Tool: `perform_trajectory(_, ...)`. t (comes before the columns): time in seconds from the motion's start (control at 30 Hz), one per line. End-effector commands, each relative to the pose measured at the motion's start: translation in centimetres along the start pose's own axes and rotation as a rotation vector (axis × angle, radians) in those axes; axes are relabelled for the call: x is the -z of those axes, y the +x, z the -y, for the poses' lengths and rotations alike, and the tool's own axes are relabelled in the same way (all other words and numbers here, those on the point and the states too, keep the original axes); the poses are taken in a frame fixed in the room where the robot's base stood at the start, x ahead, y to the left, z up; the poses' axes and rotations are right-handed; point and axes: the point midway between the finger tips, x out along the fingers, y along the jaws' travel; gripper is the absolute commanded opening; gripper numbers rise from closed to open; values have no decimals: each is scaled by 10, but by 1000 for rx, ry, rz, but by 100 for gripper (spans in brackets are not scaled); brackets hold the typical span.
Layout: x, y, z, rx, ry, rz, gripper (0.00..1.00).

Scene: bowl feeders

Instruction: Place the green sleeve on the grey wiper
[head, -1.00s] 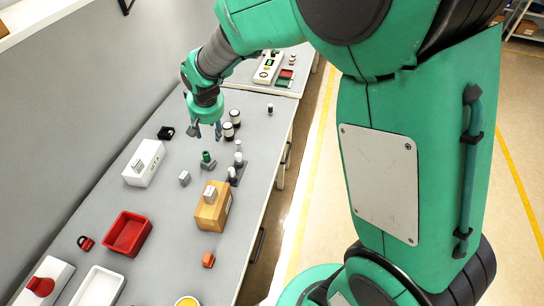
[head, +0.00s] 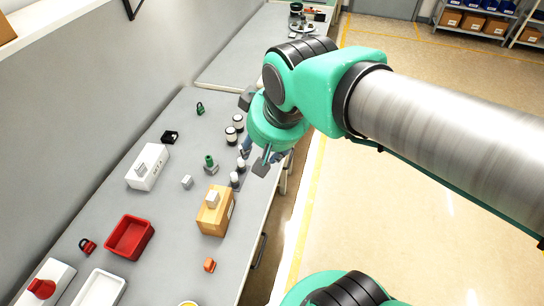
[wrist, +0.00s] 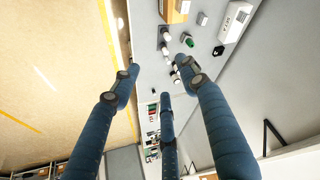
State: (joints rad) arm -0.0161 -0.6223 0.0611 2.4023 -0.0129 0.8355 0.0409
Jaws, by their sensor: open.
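The green sleeve (head: 209,160) stands upright on a small grey block (head: 211,170), which may be the grey wiper, in the middle of the bench. The sleeve also shows near the top of the wrist view (wrist: 187,40). A second, smaller grey block (head: 187,181) lies to its left. My gripper (head: 262,163) is raised at the bench's right edge, to the right of the sleeve and apart from it. In the wrist view its fingers (wrist: 160,85) are spread with nothing between them.
White-and-black cylinders (head: 234,130) and smaller ones (head: 236,178) stand right of the sleeve. A cardboard box (head: 213,215), a white box (head: 148,167), a red bin (head: 130,237), a black item (head: 170,137) and a green padlock (head: 200,108) stand around it.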

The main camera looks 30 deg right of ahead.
Motion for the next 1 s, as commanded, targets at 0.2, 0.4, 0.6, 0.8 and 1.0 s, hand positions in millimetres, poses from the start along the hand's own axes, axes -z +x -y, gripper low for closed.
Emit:
perform_trajectory(0.2,-40,-23,-4,1,-12,-22,44)
perform_trajectory(0.4,-53,-29,-4,2,-17,-26,44)
perform_trajectory(0.6,-54,-29,-4,2,-18,-26,44)
perform_trajectory(0.8,-54,-28,-4,2,-18,-26,44)
perform_trajectory(1.0,-54,-28,-4,2,-18,-26,44)
